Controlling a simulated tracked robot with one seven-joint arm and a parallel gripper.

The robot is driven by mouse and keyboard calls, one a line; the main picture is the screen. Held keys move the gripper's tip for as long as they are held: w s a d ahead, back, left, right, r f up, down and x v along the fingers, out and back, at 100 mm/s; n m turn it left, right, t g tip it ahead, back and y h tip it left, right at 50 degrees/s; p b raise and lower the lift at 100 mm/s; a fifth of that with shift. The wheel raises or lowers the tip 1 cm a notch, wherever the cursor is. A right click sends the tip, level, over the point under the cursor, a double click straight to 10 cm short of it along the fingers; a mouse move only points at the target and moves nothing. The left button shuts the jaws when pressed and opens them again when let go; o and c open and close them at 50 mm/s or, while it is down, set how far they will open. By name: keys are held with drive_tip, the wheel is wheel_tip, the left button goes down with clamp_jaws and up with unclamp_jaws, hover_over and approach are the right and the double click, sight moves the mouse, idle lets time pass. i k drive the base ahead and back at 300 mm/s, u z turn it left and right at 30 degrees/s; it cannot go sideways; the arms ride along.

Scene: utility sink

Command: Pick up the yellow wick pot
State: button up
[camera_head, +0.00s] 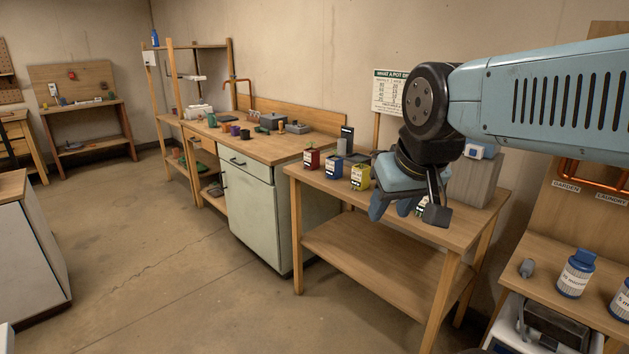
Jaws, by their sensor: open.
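The yellow wick pot (360,178) stands upright on the wooden table, with a pale label on its front and a bit of green on top. It is at the right end of a short row, beside the blue pot (334,167) and the red pot (312,159). My gripper (393,208) hangs in front of the table, just right of the yellow pot in the picture. It is open and I see nothing held in it. It partly hides another pot with a pale label (421,208) behind it. I cannot tell the depth gap between gripper and yellow pot.
The wooden table (397,283) has a bare lower shelf. A grey block (474,180) stands at its right end, and a dark upright item (346,138) behind the pots. A sign (389,92) stands behind. A cabinet counter (262,148) adjoins on the left. The floor in front is clear.

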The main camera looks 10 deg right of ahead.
sight(360, 177)
drive_tip(key=u, duration=0.4)
drive_tip(key=i, duration=1.3)
drive_tip(key=z, duration=1.75)
